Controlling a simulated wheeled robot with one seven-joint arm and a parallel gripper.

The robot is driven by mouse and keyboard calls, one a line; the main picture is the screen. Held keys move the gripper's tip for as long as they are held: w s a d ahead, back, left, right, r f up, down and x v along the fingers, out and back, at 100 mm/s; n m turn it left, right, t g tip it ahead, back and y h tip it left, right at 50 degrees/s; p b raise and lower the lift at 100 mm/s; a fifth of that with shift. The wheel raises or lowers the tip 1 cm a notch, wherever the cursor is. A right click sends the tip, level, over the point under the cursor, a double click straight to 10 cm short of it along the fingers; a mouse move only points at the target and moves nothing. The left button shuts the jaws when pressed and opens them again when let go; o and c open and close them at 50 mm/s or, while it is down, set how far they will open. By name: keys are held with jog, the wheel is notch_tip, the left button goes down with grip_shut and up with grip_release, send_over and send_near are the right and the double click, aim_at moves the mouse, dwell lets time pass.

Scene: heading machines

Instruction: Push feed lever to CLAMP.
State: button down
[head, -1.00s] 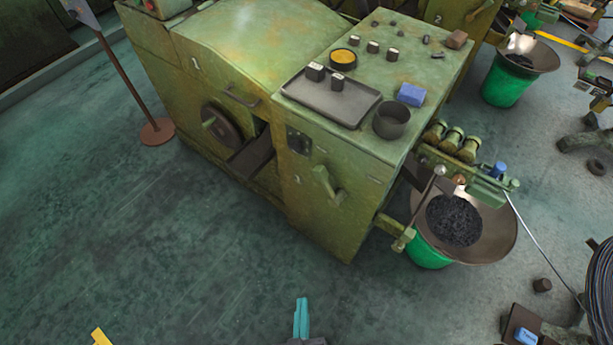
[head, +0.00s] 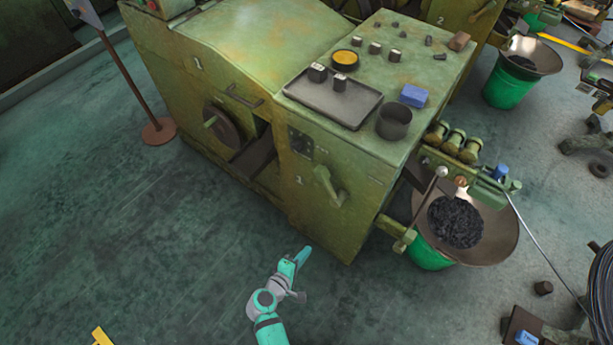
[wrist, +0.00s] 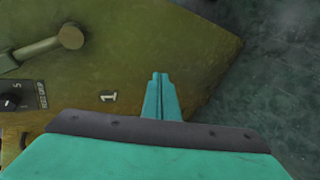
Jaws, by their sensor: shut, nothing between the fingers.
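A lever with a pale ball knob (head: 441,172) rises beside the rollers at the right end of the green machine (head: 350,225). A green crank-shaped handle (head: 327,184) sits on the machine's front face. I cannot tell for certain which is the feed lever, and no CLAMP mark is readable. My teal gripper (head: 304,251) is shut and empty, low in front of the machine's near face and left of the ball-knob lever. In the wrist view its fingers (wrist: 158,77) lie together over the machine panel. A handle with a round knob (wrist: 70,36) shows at upper left.
A green bucket (head: 430,253) with a wide pan of dark pieces stands under the ball-knob lever. A tray (head: 325,110), a dark cup (head: 394,121) and a blue block (head: 413,96) sit on the machine top.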

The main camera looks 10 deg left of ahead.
jog(key=w+a+r+t+h, duration=0.1)
jog(key=w+a+r+h, duration=0.3)
jog(key=r, duration=0.5)
jog(key=w+a+r+n+t+h, duration=0.1)
jog(key=w+a+r+t+h, duration=0.1)
jog(key=w+a+r, duration=0.5)
notch_tip(320, 180, up, 2)
jog(key=shift+w+a+r+t+h, duration=0.15)
jog(key=shift+w+t+h, duration=0.15)
jog(key=shift+w+h, duration=0.5)
jog(key=w+d+r, duration=0.3)
jog(key=w+d, duration=0.2)
jog(key=d, duration=0.4)
jog(key=shift+w+d, duration=0.15)
jog(key=shift+d, duration=0.25)
jog(key=shift+r, duration=0.15)
